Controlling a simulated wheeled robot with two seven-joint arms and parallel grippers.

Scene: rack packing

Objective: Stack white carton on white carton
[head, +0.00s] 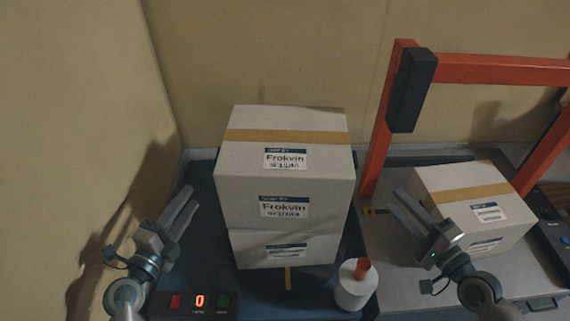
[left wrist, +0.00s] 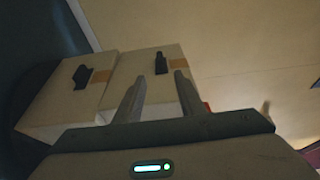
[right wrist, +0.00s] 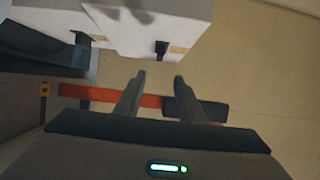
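Two white cartons with brown tape and "Frokvin" labels stand in a stack. The upper carton (head: 240,185) sits on the lower carton (head: 250,249), roughly lined up with it. Both cartons also show at the left of the left wrist view (left wrist: 135,82). Part of the stack shows at the top of the right wrist view. My left gripper (head: 193,196) is open and empty, to the left of the stack and apart from it. My right gripper (head: 393,198) is open and empty, to the right of the stack, with fingers apart (right wrist: 160,78).
Another white carton (head: 440,183) lies on the grey surface (head: 385,258) at the right, beside a red frame (head: 490,69). A white cylinder with a red top (head: 352,290) stands in front of the stack. A wall is close on the left.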

